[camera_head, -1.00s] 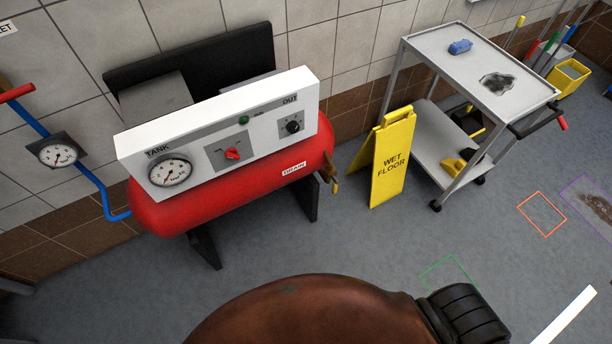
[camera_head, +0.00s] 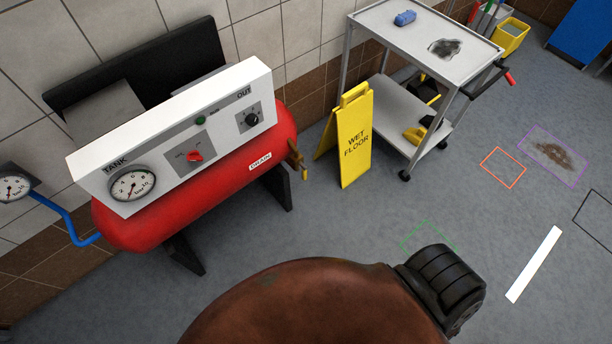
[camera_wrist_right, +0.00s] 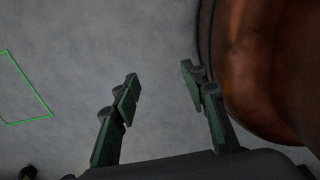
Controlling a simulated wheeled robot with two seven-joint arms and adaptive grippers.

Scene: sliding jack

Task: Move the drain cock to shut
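The drain cock (camera_head: 296,158) is a small brass fitting with a lever at the right end of the red tank (camera_head: 200,192), beside the DRAIN label (camera_head: 260,161). It is too small to tell exactly how its lever is turned. My right gripper (camera_wrist_right: 160,85) shows in the right wrist view with its two green-grey fingers apart and nothing between them. It hangs over bare grey floor, away from the drain cock. Neither gripper shows in the head view, and my left gripper is not seen.
A yellow wet floor sign (camera_head: 356,140) stands right of the drain cock. A grey trolley (camera_head: 432,40) is behind it. A large rusty-brown rounded body (camera_head: 290,305) with a black ribbed part (camera_head: 447,285) fills the front. Floor between tank and brown body is clear.

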